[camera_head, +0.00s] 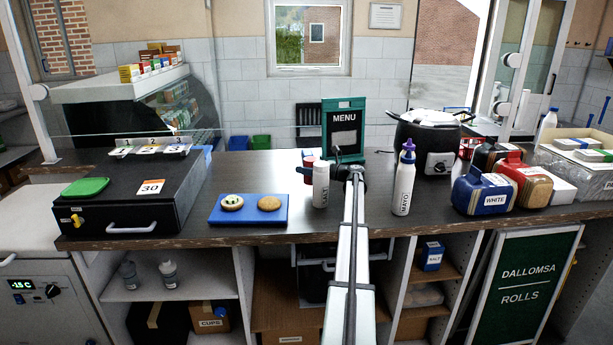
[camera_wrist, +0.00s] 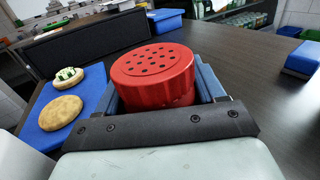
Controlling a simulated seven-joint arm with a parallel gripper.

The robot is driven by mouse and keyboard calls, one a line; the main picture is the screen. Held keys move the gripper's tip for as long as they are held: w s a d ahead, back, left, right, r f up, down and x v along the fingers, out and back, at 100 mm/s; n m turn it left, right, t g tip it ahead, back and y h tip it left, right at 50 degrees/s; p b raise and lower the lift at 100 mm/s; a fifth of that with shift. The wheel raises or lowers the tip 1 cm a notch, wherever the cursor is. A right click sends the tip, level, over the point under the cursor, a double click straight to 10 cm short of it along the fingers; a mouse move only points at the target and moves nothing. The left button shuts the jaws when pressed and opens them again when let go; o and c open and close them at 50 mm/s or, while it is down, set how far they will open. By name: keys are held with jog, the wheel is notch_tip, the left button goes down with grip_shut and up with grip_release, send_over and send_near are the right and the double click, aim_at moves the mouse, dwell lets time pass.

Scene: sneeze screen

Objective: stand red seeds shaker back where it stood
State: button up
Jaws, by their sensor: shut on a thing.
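The red seeds shaker (camera_wrist: 155,68) shows its round lid with several dark holes in the wrist view. It sits between the two blue fingers of my gripper (camera_wrist: 160,92), which is shut on it. In the head view a bit of the red shaker (camera_head: 308,160) shows behind the white salt shaker (camera_head: 321,187), with my gripper (camera_head: 318,167) around it, left of the arm's end. The shaker's lower part is hidden in both views, so I cannot tell whether it touches the counter.
A blue board (camera_head: 248,217) with two round breads lies to the left. A white mayo bottle (camera_head: 403,185) stands right of my arm. A menu stand (camera_head: 343,120) and a black pot (camera_head: 427,140) are behind. Dark counter (camera_wrist: 245,75) is clear beside the shaker.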

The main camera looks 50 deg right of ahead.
jog(key=shift+f, duration=1.7)
jog(key=shift+f, duration=0.15)
jog(key=o, duration=1.1)
jog(key=shift+s+r, duration=0.2)
jog(key=shift+v, duration=3.6)
